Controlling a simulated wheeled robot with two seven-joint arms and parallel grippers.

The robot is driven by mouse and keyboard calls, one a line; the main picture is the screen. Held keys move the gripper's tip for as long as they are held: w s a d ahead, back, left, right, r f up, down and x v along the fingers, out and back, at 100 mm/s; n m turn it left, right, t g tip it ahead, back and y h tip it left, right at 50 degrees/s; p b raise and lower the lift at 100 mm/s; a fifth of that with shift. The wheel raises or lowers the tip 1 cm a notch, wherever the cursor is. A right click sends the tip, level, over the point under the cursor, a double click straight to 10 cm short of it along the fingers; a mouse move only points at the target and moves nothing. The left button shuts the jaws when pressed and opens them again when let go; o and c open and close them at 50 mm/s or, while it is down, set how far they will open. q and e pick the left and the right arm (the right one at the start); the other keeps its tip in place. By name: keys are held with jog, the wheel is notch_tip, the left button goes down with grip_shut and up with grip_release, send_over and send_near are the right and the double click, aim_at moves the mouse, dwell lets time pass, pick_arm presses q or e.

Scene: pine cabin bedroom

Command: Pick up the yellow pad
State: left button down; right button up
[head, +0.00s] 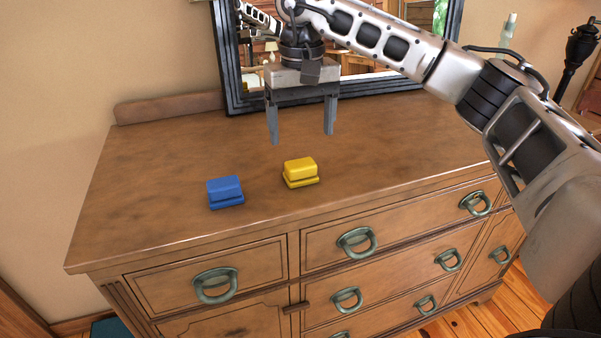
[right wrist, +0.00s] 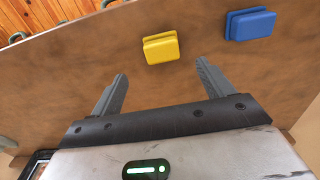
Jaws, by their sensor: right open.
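The yellow pad (head: 300,172) lies on top of the wooden dresser (head: 150,190), near its front edge. It also shows in the right wrist view (right wrist: 161,47), just beyond the fingertips and between their lines. A blue pad (head: 225,191) lies to its left in the head view and to its right in the right wrist view (right wrist: 250,24). My right gripper (head: 301,136) is open and empty, pointing down above the dresser top, behind the yellow pad and apart from it. My left gripper is not in view.
A dark-framed mirror (head: 229,60) stands at the back of the dresser, close behind my right gripper. A low wooden rail (head: 165,106) runs along the back edge. The dresser top around the pads is clear. Drawers with ring handles (head: 356,241) face the front.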

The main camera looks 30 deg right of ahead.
aim_at(301, 163)
jog(key=shift+s+a+f+p, duration=0.1)
jog(key=shift+f+p, duration=0.1)
jog(key=shift+f, duration=1.8)
jog(key=shift+a+f+p, duration=0.1)
jog(key=shift+f+p, duration=0.1)
jog(key=shift+f, duration=1.75)
jog(key=c, duration=1.1)
